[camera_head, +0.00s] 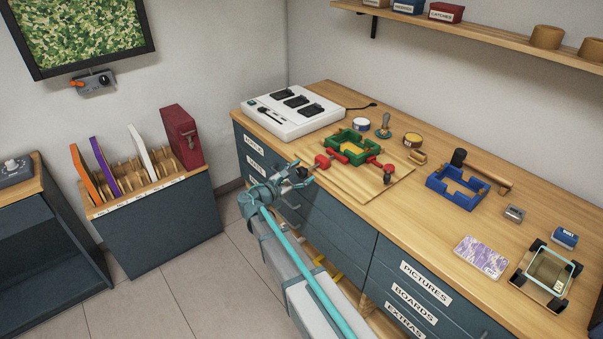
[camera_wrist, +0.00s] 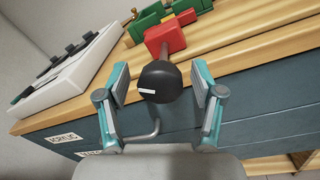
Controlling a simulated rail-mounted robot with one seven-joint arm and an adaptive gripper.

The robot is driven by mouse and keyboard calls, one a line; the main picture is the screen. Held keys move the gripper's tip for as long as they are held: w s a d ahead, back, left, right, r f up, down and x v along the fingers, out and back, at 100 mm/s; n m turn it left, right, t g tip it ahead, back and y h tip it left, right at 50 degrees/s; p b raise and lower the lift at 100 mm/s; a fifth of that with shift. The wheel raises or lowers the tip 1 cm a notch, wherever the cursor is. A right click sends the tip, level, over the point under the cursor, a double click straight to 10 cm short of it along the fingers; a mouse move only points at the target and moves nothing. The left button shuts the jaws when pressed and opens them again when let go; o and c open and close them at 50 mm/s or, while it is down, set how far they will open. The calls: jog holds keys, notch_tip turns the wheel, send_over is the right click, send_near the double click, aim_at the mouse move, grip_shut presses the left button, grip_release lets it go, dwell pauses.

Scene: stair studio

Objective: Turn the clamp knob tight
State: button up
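The clamp knob is a dark round ball with a white mark (camera_wrist: 152,91) at the front end of a red clamp (camera_wrist: 163,38) in the wrist view. In the head view the red clamp (camera_head: 322,161) is at the left of a green frame (camera_head: 345,137) on a wooden board (camera_head: 345,186). My gripper (camera_wrist: 160,75) is open, one finger on each side of the knob, with a visible gap on both sides.
A second red clamp with a dark knob (camera_head: 387,178) is at the frame's right. A white control box (camera_head: 290,122) stands left on the bench (camera_head: 440,220). Drawers lie below the edge.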

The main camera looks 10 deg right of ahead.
jog(key=c, duration=1)
jog(key=shift+o, duration=0.2)
